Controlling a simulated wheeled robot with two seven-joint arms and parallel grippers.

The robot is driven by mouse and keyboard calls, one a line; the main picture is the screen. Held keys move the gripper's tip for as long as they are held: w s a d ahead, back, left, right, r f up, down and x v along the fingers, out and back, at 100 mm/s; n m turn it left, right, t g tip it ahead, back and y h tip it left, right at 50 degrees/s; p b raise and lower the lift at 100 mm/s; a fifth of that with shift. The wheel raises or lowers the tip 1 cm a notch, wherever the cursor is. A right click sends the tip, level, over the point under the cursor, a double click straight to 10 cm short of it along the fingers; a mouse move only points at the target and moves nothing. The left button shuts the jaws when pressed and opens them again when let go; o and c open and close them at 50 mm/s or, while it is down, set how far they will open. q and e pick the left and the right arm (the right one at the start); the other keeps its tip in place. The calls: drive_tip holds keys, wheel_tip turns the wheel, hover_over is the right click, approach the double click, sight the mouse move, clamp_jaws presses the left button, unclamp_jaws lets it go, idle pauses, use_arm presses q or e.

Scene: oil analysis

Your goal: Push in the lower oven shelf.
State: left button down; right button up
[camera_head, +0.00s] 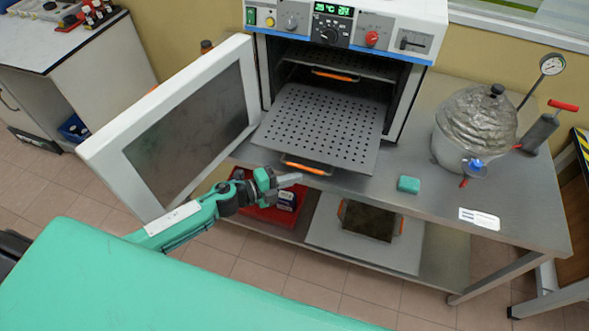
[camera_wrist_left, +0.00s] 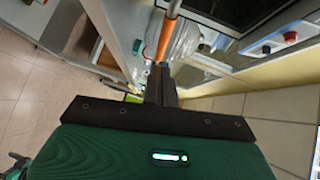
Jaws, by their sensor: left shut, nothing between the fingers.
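The oven (camera_head: 400,62) stands on a metal table with its door (camera_head: 165,130) swung open to the left. The lower oven shelf (camera_head: 325,125), a perforated grey plate, is pulled well out of the chamber. Its orange handle (camera_head: 306,166) is at the front edge and also shows in the left wrist view (camera_wrist_left: 166,38). My left gripper (camera_head: 292,180) is shut and empty, just in front and to the left of that handle. In the left wrist view its closed fingers (camera_wrist_left: 160,75) point toward the handle; I cannot tell whether they touch it. My right gripper is out of view.
An upper shelf with an orange handle (camera_head: 335,75) sits inside the oven. A green block (camera_head: 408,184) and a foil-covered pot (camera_head: 475,125) stand on the table (camera_head: 430,200) to the right. A red tray (camera_head: 262,212) is on the level below.

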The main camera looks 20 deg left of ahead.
use_arm(q)
drive_tip(key=shift+w+f, duration=0.15)
drive_tip(key=shift+w, duration=0.45)
drive_tip(key=shift+w+f, duration=0.15)
drive_tip(key=shift+w, duration=0.45)
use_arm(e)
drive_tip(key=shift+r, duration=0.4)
use_arm(q)
drive_tip(key=shift+w, duration=0.1)
